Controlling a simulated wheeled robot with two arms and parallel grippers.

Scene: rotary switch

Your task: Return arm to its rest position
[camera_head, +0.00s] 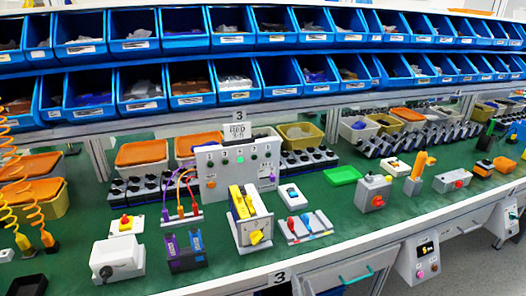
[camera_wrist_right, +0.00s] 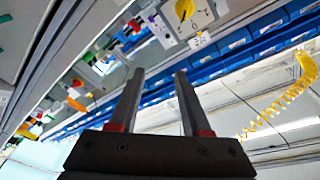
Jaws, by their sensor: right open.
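My right gripper (camera_wrist_right: 158,74) shows only in the right wrist view. Its two dark fingers are apart, with nothing between them. The wrist view is tilted, and a grey plate with a yellow rotary knob (camera_wrist_right: 184,10) shows beyond the fingertips at the top, apart from them. In the head view neither gripper shows. A grey unit with yellow blocks and a yellow knob (camera_head: 257,237) stands at front centre. My left gripper is not in view.
The green bench top (camera_head: 345,215) holds several switch boxes and a grey panel (camera_head: 238,175). Blue bins (camera_head: 187,85) line two shelves behind. Yellow coiled cables (camera_head: 38,215) hang at the left. A light green tray (camera_head: 342,175) lies at centre right. A yellow coil (camera_wrist_right: 305,70) shows in the wrist view.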

